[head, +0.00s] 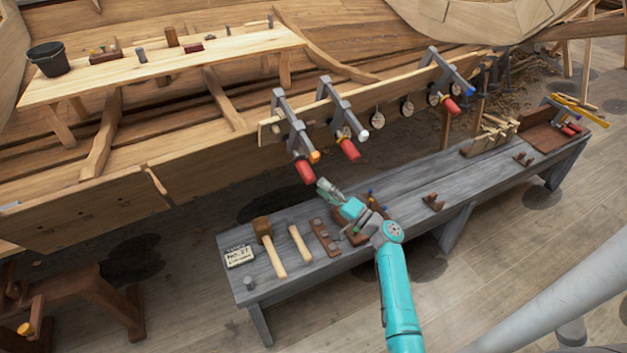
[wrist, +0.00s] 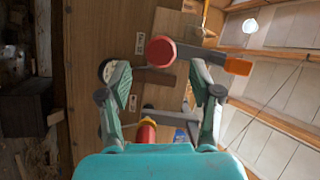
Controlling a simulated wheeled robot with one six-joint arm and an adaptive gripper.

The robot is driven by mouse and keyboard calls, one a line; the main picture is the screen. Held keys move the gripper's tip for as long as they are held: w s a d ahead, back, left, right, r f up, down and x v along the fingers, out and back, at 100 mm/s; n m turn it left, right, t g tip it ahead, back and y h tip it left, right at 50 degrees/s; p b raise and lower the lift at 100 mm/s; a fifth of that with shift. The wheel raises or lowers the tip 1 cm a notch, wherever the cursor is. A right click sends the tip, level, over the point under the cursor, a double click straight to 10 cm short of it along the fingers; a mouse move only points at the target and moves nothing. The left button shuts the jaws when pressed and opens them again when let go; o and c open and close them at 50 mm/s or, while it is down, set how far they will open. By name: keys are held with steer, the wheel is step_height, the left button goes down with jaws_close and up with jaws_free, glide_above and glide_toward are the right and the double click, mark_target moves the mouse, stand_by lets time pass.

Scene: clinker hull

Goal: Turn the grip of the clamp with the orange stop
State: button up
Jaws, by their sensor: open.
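The clamp with the orange stop (head: 314,156) is the leftmost of three grey clamps on the hull's plank edge. Its red grip (head: 305,172) hangs below the plank, tilted. In the wrist view the round red end of the grip (wrist: 160,49) faces me, with the orange stop (wrist: 238,66) to its right. My gripper (head: 323,188) is just below and right of the grip in the head view. In the wrist view my gripper (wrist: 160,75) is open, its fingers apart on either side of the line to the grip. I cannot tell whether the grip's end is between the fingertips.
Clamps with a white stop (head: 363,135) and a blue stop (head: 471,90) hang further right. Below is a grey bench (head: 405,209) with a mallet (head: 264,232) and other tools. A red part with a yellow ring (wrist: 147,131) shows near my palm.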

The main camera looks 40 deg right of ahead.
mark_target(312, 181)
steer(key=v, duration=0.6)
steer(key=shift+s, duration=0.2)
steer(key=shift+w, duration=0.1)
stand_by(0.9)
steer(key=a+r+n+g+h, duration=0.3)
steer(key=a+n+h, duration=0.1)
steer(key=n+h, duration=0.35)
steer(key=shift+n+y, duration=0.45)
steer(key=w, duration=0.3)
steer(key=w+d, duration=0.1)
steer(key=w, duration=0.7)
steer(key=shift+w+d+r, duration=0.15)
steer(key=shift+d+r, duration=0.05)
steer(key=c, duration=1.1)
